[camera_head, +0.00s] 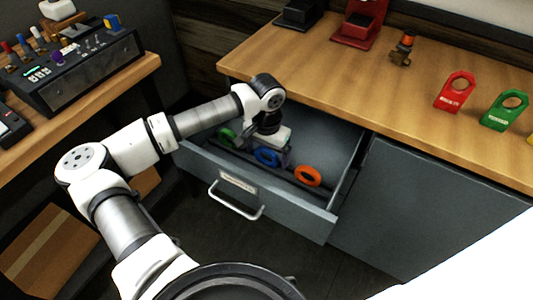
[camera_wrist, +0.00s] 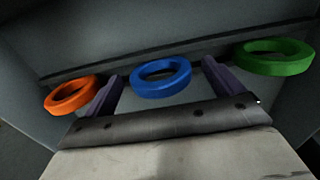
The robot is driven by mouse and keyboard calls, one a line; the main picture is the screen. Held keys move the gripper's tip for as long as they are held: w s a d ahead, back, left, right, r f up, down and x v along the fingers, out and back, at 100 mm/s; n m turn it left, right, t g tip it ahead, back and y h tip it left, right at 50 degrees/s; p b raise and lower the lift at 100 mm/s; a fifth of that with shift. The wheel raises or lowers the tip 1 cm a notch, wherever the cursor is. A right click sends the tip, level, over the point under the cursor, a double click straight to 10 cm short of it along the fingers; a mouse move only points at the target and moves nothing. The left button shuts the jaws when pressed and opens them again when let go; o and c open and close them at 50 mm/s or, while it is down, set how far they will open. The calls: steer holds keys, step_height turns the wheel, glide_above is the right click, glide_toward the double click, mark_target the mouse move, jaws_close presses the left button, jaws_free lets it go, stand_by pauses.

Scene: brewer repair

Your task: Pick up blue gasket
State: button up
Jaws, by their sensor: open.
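The blue gasket (camera_head: 267,157) is a ring in the open drawer (camera_head: 283,207), between a green gasket (camera_head: 227,138) and an orange gasket (camera_head: 308,176). My gripper (camera_head: 270,150) is down in the drawer right by the blue gasket and hides part of it. In the wrist view the blue gasket (camera_wrist: 161,77) shows just beyond and between the two open fingers of my gripper (camera_wrist: 160,88). No grip on it shows. The orange gasket (camera_wrist: 70,94) is at the left outside one finger, and the green gasket (camera_wrist: 273,57) is at the right outside the other.
The drawer's front with its handle (camera_head: 236,203) and its side walls surround my gripper. The wooden counter (camera_head: 330,75) above holds a red tag stand (camera_head: 455,92), a green one (camera_head: 504,110) and a small brass fitting (camera_head: 402,50). A control box (camera_head: 75,70) stands on the left table.

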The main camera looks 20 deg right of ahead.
steer(key=shift+f, duration=0.35)
steer(key=c, duration=1)
steer(key=shift+c, duration=0.2)
